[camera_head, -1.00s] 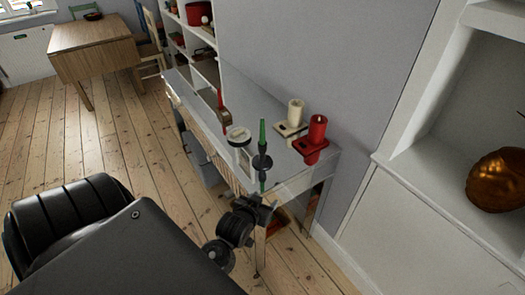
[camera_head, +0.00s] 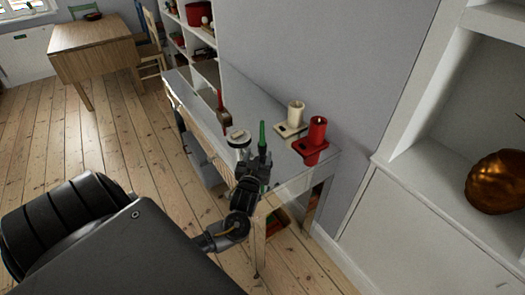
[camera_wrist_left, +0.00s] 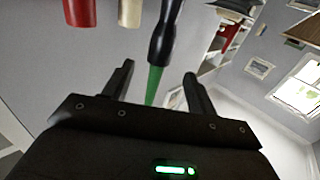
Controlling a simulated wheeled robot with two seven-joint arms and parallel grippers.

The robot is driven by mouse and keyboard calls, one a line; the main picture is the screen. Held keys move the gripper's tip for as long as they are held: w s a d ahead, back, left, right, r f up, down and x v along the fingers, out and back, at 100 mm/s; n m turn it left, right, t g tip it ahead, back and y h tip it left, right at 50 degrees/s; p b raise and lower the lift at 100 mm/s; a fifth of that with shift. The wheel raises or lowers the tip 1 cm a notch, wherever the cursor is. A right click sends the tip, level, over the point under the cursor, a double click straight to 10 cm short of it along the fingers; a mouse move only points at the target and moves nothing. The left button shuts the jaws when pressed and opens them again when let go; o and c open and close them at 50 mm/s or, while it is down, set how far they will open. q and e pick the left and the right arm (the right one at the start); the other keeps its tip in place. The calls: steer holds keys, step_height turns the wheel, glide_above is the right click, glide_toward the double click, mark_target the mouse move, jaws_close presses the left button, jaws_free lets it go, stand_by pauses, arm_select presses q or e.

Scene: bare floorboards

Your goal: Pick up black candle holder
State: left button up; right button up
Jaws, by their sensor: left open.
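The black candle holder with a green candle (camera_head: 262,138) is at the front edge of the mirrored console table (camera_head: 283,173). My left gripper (camera_head: 252,163) is right at it in the head view and hides most of the holder. In the left wrist view the black holder (camera_wrist_left: 164,38) shows beyond the fingers, with a green length (camera_wrist_left: 153,86) reaching down between them. My left gripper (camera_wrist_left: 157,88) is open there, its two fingers apart on either side of the green length. Contact cannot be told. My right gripper is not in view.
A red candle on a red holder (camera_head: 316,134) and a cream candle (camera_head: 296,114) stand behind on the console. A white-lidded jar (camera_head: 238,139) is close to the left of my gripper. A copper pot (camera_head: 497,181) sits in the alcove at right. Open floor is to the left.

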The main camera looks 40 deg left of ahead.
mark_target(261, 148)
arm_select(q)
steer(key=shift+w+a, duration=0.25)
steer(key=shift+w, duration=0.15)
steer(key=shift+w+a+r+p, duration=0.15)
steer(key=shift+w+r+p, duration=0.05)
steer(key=shift+w+p, duration=0.15)
steer(key=p+x, duration=0.1)
steer(key=x, duration=0.2)
steer(key=shift+w+a+f, duration=0.1)
steer(key=shift+w, duration=0.25)
steer(key=shift+w+a+f, duration=0.1)
steer(key=shift+w+a, duration=0.05)
steer(key=shift+w, duration=0.2)
jaws_close()
